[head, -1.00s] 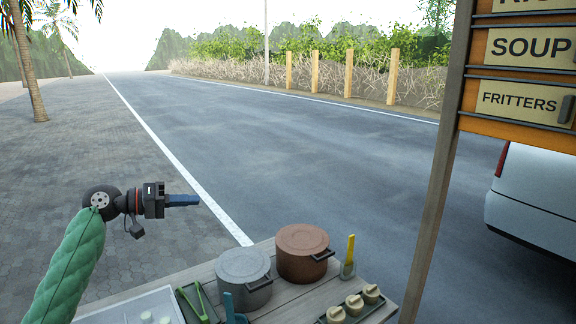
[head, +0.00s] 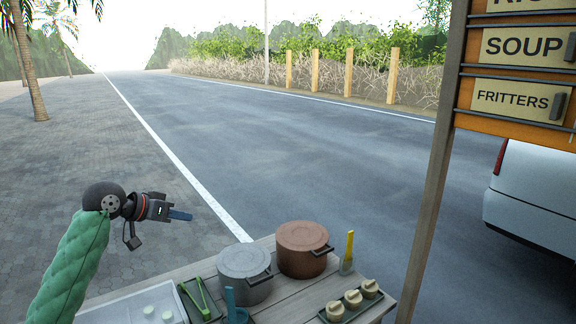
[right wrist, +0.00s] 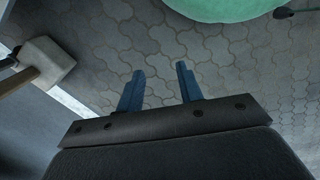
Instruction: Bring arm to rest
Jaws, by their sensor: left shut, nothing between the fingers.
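My left gripper (head: 180,215) hangs in the air at the left of the head view, above the paving and beyond the table's left side. Its blue fingers are together with nothing between them, and its arm has a green padded sleeve. My right gripper (right wrist: 160,88) shows only in the right wrist view. Its two blue fingers stand apart with bare paving seen between them, so it is open and empty. My right arm is not in the head view.
The wooden table (head: 285,303) holds a grey pot (head: 243,262), a brown pot (head: 303,238), green tongs (head: 203,298), a tray with round pale items (head: 352,298), and a yellow-handled tool (head: 348,255). A wooden post (head: 432,190) with a menu board (head: 517,100) stands right. A pale block (right wrist: 45,62) shows in the right wrist view.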

